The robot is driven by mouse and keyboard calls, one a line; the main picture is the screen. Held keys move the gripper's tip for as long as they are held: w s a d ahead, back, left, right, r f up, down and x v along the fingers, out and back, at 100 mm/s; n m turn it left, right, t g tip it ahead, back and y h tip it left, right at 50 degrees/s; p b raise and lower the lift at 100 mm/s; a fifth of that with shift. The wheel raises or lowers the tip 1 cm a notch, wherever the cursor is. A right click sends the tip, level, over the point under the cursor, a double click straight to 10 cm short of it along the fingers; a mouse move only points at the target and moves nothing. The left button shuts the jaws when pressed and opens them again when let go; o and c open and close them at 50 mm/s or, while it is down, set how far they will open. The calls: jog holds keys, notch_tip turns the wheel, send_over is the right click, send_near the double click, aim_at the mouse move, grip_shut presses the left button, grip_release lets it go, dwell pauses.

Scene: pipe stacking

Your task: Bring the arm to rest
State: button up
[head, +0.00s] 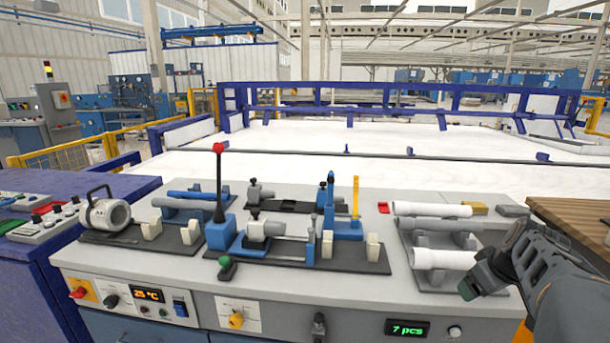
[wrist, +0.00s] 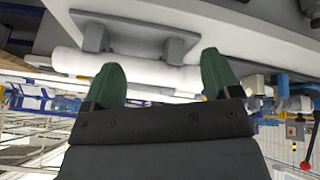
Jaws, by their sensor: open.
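My arm reaches in from the right edge of the head view. My gripper (head: 474,287) is over the front right of the grey bench, beside the near end of the pipe rack (head: 437,240). In the wrist view my gripper (wrist: 163,72) shows two green fingers spread apart with nothing held between them. A white pipe (wrist: 150,70) lies on a grey holder (wrist: 130,40) beyond the fingers. In the head view white pipes lie on the rack, the front one (head: 443,259) closest to my gripper and apart from it as far as I can tell.
The bench (head: 370,287) carries fixtures left of the rack, with a red-knobbed lever (head: 218,165) and a blue clamp (head: 345,225) standing up. A wooden table (head: 580,220) is at the right.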

jog(key=s+a+r+m+p, duration=0.1)
jog(key=s+a+r+p, duration=0.2)
jog(key=a, duration=0.4)
jog(key=s+a+r+m+g+p, duration=0.1)
jog(key=s+a+r+p, duration=0.2)
jog(key=s+a+p, duration=0.2)
jog(key=s+a+r+p, duration=0.3)
jog(key=s+a+p, duration=0.1)
jog(key=a+p, duration=0.4)
jog(key=shift+a+r+m+g+y, duration=0.4)
jog(key=shift+a, duration=0.6)
